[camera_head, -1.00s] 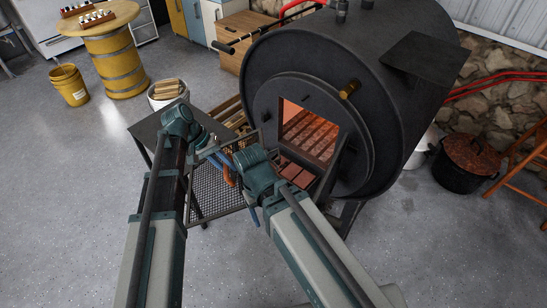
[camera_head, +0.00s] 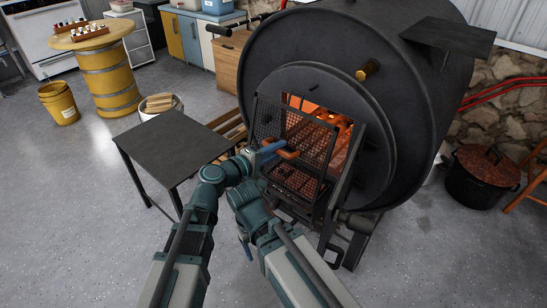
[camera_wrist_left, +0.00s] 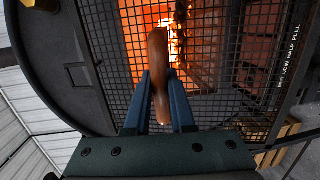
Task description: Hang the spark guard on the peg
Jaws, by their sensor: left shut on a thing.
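The spark guard is a black wire-mesh panel (camera_head: 318,140) with a curved brown handle (camera_head: 288,153). It stands roughly upright in front of the stove's glowing opening. My left gripper (camera_head: 268,151) is shut on the handle, and the left wrist view shows its blue fingers (camera_wrist_left: 160,95) on both sides of the handle (camera_wrist_left: 158,48), with the mesh (camera_wrist_left: 250,55) behind. A brass-coloured peg (camera_head: 368,70) sticks out of the stove front, up and right of the guard. My right gripper (camera_head: 245,249) is low, apart from the guard; its jaws are hard to make out.
The black barrel stove (camera_head: 420,110) fills the back right, its fire lit. A dark side table (camera_head: 170,145) stands left of my arms. A black lidded pot (camera_head: 480,180) is at right. A white bucket of wood (camera_head: 160,105) stands behind the table.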

